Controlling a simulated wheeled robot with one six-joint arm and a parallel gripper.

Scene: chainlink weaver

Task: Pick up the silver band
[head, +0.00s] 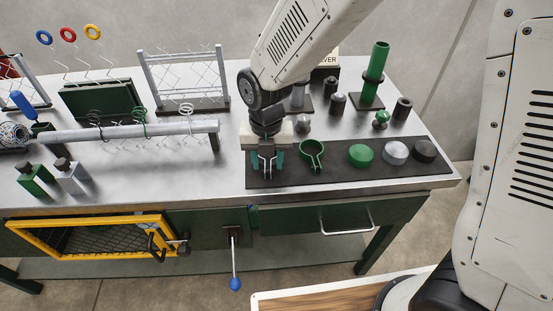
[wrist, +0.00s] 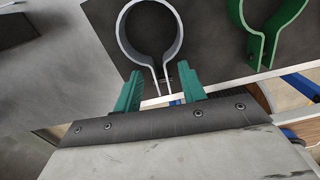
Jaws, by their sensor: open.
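The silver band (wrist: 124,36) is a ring-shaped clamp with two straight tabs. It lies on a dark mat (head: 331,174) at the front right of the metal bench. In the head view the silver band (head: 267,163) is partly hidden behind my gripper (head: 266,160). My gripper is open, with its teal fingers pointing down at the band. In the wrist view the band's tabs reach between the fingertips of my gripper (wrist: 159,88), with space on both sides. I cannot tell the exact height of the fingers above the mat.
A green band (head: 312,154) lies just right of the silver one. Green (head: 361,155), silver (head: 395,153) and dark (head: 425,151) caps sit further right on the mat. A green post (head: 375,75) stands behind. A horizontal pipe (head: 130,132) runs along the bench at left.

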